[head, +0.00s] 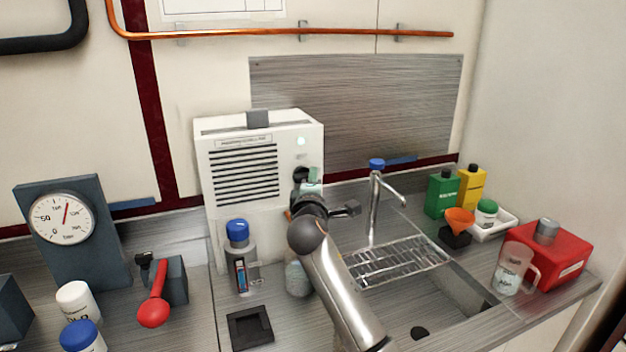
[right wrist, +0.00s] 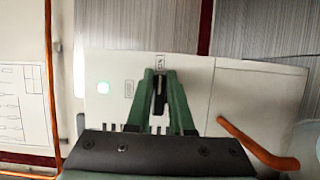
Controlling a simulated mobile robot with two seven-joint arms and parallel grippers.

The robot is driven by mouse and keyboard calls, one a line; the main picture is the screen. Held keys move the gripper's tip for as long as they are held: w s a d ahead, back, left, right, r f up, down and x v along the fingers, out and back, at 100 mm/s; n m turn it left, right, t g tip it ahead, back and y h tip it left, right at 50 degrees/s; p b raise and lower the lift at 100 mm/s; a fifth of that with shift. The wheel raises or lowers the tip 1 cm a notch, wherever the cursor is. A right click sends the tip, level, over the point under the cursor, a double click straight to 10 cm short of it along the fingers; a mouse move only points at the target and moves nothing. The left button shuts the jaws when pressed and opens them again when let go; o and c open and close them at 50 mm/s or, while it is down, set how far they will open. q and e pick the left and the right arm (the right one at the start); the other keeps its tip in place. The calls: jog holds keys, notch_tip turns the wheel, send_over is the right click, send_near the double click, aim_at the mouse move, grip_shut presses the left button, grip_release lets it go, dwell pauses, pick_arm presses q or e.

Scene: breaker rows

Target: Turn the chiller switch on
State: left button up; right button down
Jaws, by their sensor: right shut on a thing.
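The chiller (head: 210,160) is a white box with a black grille on its front, standing at the back of the counter. A small pale green light (head: 301,141) glows at its upper right, and it also shows in the right wrist view (right wrist: 103,87). Below the light is the dark chiller switch (head: 299,174). In the right wrist view the switch (right wrist: 159,98) sits between the green fingers of my right gripper (right wrist: 159,80). My right gripper (head: 311,180) is shut on the switch, and the arm partly hides it. My left gripper is not in view.
A metal tap (head: 374,205) and sink rack (head: 395,262) stand right of my right arm. A blue-capped bottle (head: 238,262) stands before the chiller. A red-handled lever (head: 156,300) and a gauge (head: 62,218) are at the left. An orange pipe (right wrist: 255,148) is near the gripper.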

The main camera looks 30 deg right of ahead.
jog(key=shift+w+a, duration=0.15)
jog(key=shift+a, duration=0.25)
jog(key=c, duration=1)
grip_release()
jog(key=shift+o, duration=1)
jog(key=shift+w+a, duration=0.15)
jog(key=shift+a, duration=0.05)
jog(key=shift+d, duration=0.1)
jog(key=v, duration=1.2)
jog(key=shift+s+b, duration=0.3)
jog(key=shift+s, duration=0.05)
